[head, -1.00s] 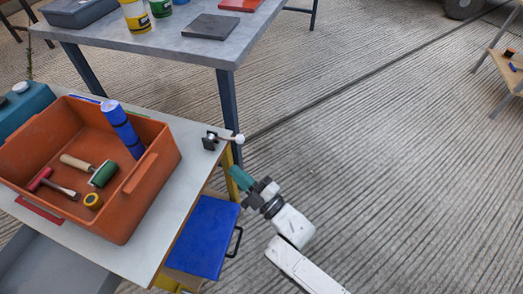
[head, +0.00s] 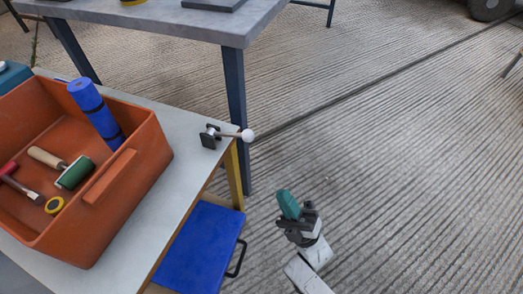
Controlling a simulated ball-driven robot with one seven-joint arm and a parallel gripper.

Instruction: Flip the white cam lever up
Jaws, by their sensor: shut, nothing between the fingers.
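The cam lever (head: 228,135) is at the right corner of the white-topped bench, in the head view. It has a dark square mount, a thin brownish arm and a white ball knob (head: 248,135) at its end. The arm points right, about level, and the knob sticks out past the bench edge. My gripper (head: 288,203) is below and to the right of the knob, apart from it, over the concrete floor. Its teal fingers point up in the picture and are shut with nothing between them.
An orange crate (head: 150,160) on the bench (head: 175,205) holds a blue roll, a green roller and other tools. A blue box (head: 200,250) with a black handle sits below the bench top. A grey table (head: 190,28) stands behind.

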